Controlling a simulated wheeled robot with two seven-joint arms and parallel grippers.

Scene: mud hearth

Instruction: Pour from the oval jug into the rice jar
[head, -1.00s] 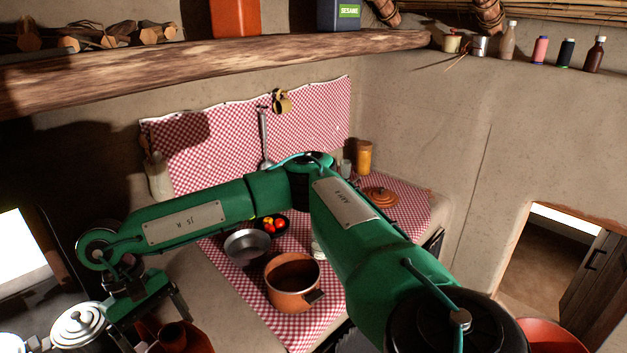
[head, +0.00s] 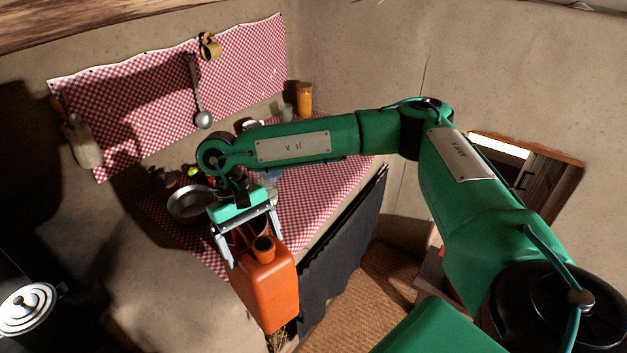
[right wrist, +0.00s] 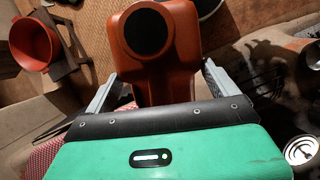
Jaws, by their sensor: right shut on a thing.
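The orange jug (head: 268,290), which I take to be the oval jug, has a short dark-mouthed spout and hangs upright from my right gripper (head: 252,243). It is near the counter's front edge, in front of the checked cloth. My right gripper is shut on its upper part. In the right wrist view, the jug (right wrist: 183,70) fills the space between the fingers, its dark mouth facing the camera. An orange-yellow jar (head: 304,100) stands at the back of the counter; I cannot tell whether it is the rice jar. My left gripper is not in view.
A metal pan (head: 188,204) stands on the checked cloth (head: 318,203), left of my gripper. A lidded pot (head: 27,308) is at lower left. A dark curtain (head: 345,240) hangs below the counter edge. My forearm and the jug hide part of the counter.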

